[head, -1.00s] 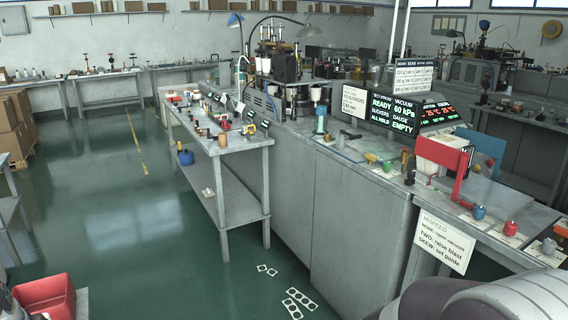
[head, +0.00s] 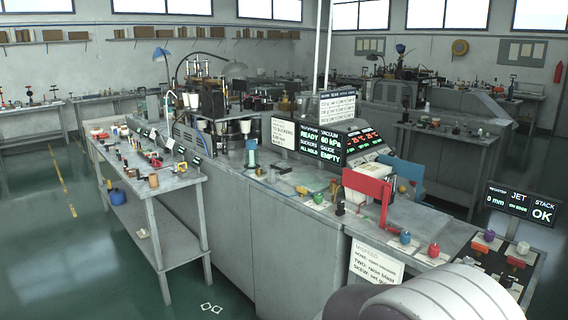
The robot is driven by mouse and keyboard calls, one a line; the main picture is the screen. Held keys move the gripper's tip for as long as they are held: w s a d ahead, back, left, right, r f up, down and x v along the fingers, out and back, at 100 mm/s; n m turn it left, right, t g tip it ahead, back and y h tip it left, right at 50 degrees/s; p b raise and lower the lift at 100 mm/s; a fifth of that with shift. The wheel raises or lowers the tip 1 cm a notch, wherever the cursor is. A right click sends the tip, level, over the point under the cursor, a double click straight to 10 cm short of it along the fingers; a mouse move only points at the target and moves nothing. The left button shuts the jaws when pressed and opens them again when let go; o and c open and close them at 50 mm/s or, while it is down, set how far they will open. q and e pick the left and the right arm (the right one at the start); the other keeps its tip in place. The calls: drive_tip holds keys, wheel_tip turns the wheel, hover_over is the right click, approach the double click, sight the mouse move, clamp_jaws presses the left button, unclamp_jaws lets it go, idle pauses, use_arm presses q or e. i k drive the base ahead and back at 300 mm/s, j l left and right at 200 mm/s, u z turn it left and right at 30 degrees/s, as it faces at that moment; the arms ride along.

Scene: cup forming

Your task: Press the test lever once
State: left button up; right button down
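No label in view marks the test lever, so I cannot tell for certain which part it is. On the machine bench are a small black-knobbed part (head: 340,207), a teal knob (head: 405,237) and a red knob (head: 433,249). A red upright plate (head: 367,186) stands beside them. The status display (head: 320,142) reads READY, vacuum 60 kPa, suckers ALL HOLD, gauge EMPTY. Neither gripper is in view. A white rounded arm link of mine fills the bottom right.
A second display (head: 519,204) shows 0 mm, JET and STACK OK above a dark panel with purple (head: 489,235) and orange knobs. A misfeed sign (head: 377,261) hangs on the bench front. A side table (head: 150,190) holds small parts. Green floor is clear at left.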

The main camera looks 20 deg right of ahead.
sight(283, 172)
drive_tip(key=i+l+u, duration=0.1)
drive_tip(key=i+l, duration=0.15)
drive_tip(key=i+l+u, duration=0.1)
drive_tip(key=i+l, duration=0.2)
drive_tip(key=i+l+u, duration=0.1)
drive_tip(key=i+l, duration=0.15)
drive_tip(key=l, duration=0.15)
drive_tip(key=i+l+u, duration=0.1)
drive_tip(key=l, duration=0.25)
drive_tip(key=i+l+u, duration=0.1)
drive_tip(key=i+l, duration=0.25)
drive_tip(key=i+l+u, duration=0.1)
drive_tip(key=l, duration=0.3)
drive_tip(key=i+l, duration=0.3)
drive_tip(key=i+l+u, duration=0.15)
drive_tip(key=l, duration=0.35)
